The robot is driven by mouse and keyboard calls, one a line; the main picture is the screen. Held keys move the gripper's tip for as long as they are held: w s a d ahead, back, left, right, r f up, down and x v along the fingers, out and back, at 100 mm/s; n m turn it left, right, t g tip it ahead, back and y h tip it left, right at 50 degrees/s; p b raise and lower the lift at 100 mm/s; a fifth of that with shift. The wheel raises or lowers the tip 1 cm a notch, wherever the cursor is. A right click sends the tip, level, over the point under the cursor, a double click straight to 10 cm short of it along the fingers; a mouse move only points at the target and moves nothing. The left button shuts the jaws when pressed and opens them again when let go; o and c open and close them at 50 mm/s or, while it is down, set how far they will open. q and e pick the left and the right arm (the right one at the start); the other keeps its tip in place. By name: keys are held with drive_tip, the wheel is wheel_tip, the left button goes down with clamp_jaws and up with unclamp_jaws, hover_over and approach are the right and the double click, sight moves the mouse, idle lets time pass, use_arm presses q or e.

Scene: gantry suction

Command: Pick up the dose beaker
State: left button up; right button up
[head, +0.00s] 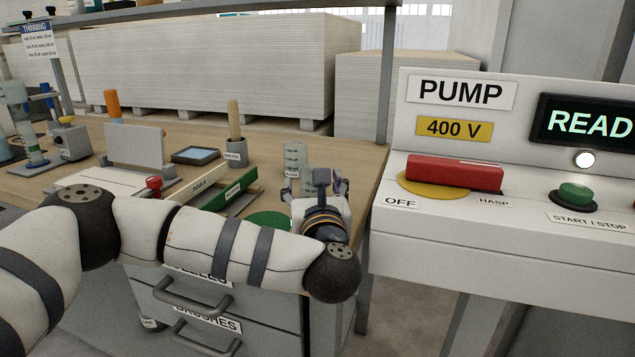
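A grey-green, see-through beaker with markings (296,156), which looks like the dose beaker, stands upright on the wooden bench near its right end. My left gripper (315,186) is just in front of it, pointing away from me. Its fingers show spread on either side of the gripper body, wider apart than the beaker. The wrist hides the beaker's lower part, so I cannot tell whether a finger touches it. My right gripper is not in view.
The pump panel (460,235) with a red handle (455,173) stands close on the right. A bench post (384,75) rises behind. Left of the beaker are a brush pot (236,152), a green-labelled bar (235,187) and a green disc (266,217). Drawers are below.

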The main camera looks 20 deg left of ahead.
use_arm(q)
drive_tip(key=x, duration=0.5)
drive_tip(key=shift+w+d+f, duration=0.1)
drive_tip(key=shift+w+f, duration=0.05)
drive_tip(key=c, duration=1.3)
